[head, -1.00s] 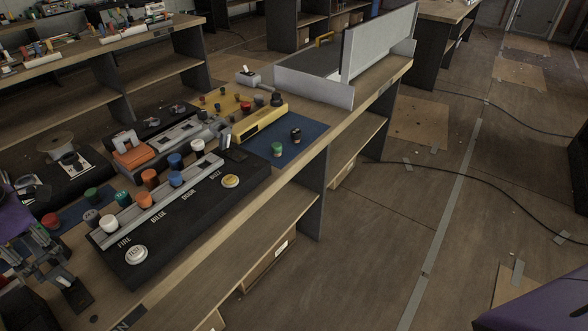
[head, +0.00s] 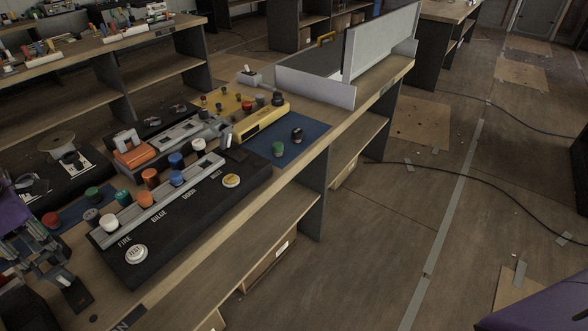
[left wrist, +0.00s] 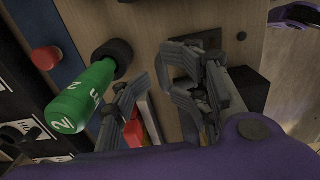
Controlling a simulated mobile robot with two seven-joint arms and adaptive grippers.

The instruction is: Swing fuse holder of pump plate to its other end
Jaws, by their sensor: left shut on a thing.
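My left gripper (head: 62,279) is low over the wooden bench at the lower left of the head view. It is by a small dark plate (head: 80,297), likely the pump plate, lying flat on the wood. Its fingers also show in the left wrist view (left wrist: 158,95), beside a dark plate (left wrist: 208,42). The gripper is shut on a part there, likely the fuse holder, which the fingers mostly hide. I cannot make out which end of the plate the part lies toward. My right gripper is not in view.
A black panel (head: 200,213) with a white test button and coloured caps stands just right of the gripper. A yellow box (head: 262,118) stands farther back. The bench front edge is near.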

